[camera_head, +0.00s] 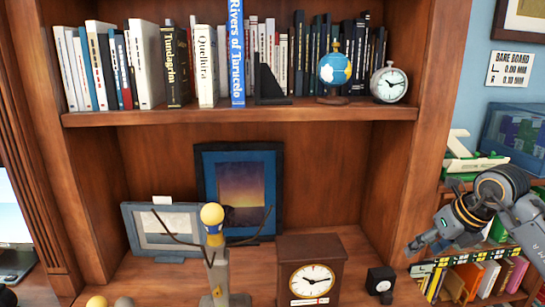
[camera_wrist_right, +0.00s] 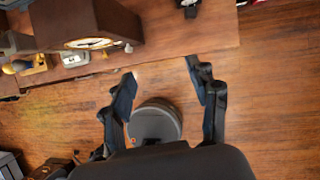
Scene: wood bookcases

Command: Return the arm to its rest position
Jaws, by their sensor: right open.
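My right arm (camera_head: 500,190) comes in from the right edge in the head view. My right gripper (camera_head: 420,244) is in front of the lower right of the bookcase, to the right of the wooden clock (camera_head: 311,262). In the right wrist view the two fingers of my right gripper (camera_wrist_right: 160,70) are spread apart with nothing between them. Wooden floor shows beyond the fingertips, below the shelf edge. My left gripper is not seen in the head view.
The upper shelf (camera_head: 240,115) holds books, a small globe (camera_head: 335,70) and a round clock (camera_head: 389,84). Below stand picture frames (camera_head: 240,185), a yellow-headed figure (camera_head: 213,225) and a small black box (camera_head: 380,280). Green and white items (camera_head: 468,155) and books (camera_head: 470,280) are near my right arm.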

